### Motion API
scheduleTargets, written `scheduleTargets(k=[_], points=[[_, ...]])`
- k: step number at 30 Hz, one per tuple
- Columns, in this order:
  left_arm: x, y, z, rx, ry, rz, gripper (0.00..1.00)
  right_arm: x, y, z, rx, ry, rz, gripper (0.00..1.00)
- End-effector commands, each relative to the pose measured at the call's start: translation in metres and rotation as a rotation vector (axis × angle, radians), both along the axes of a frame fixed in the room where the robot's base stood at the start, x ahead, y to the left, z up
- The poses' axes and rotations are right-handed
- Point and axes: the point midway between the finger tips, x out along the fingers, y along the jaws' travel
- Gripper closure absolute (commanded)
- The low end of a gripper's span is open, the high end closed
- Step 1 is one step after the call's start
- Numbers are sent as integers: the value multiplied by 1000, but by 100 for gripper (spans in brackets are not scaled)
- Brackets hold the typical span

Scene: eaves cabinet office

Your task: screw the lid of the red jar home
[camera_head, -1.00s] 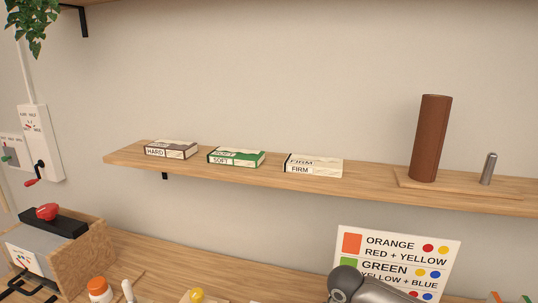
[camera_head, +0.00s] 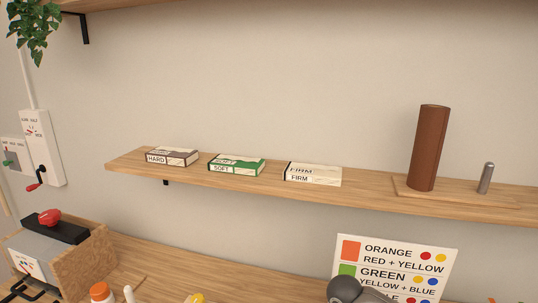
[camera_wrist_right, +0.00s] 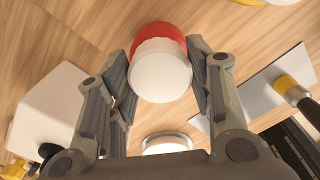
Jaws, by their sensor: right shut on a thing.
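In the right wrist view, the red jar (camera_wrist_right: 158,30) shows as a red band behind a round white lid (camera_wrist_right: 162,78) that faces the camera. My right gripper (camera_wrist_right: 163,65) has one finger on each side of the lid and is shut on it. I cannot tell how far the lid is turned on, as the seam is partly hidden. The red jar does not show in the head view. My left gripper is in neither view.
A white round object (camera_wrist_right: 166,143) and a yellow-collared tool (camera_wrist_right: 292,90) on a grey plate lie near the gripper. The head view shows a shelf (camera_head: 240,187) with boxes, a brown cylinder (camera_head: 428,148), a colour chart (camera_head: 400,262) and an orange-topped jar (camera_head: 100,292).

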Motion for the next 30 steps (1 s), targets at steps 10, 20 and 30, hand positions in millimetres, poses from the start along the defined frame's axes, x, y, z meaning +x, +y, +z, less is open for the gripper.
scheduleTargets(k=[10,20,30], points=[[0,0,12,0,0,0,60,-3,0,-1,-1,7,-242,50],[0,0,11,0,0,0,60,-1,0,-1,-1,2,-234,27],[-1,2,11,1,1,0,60,0,0,16,1,-2,-233,27]])
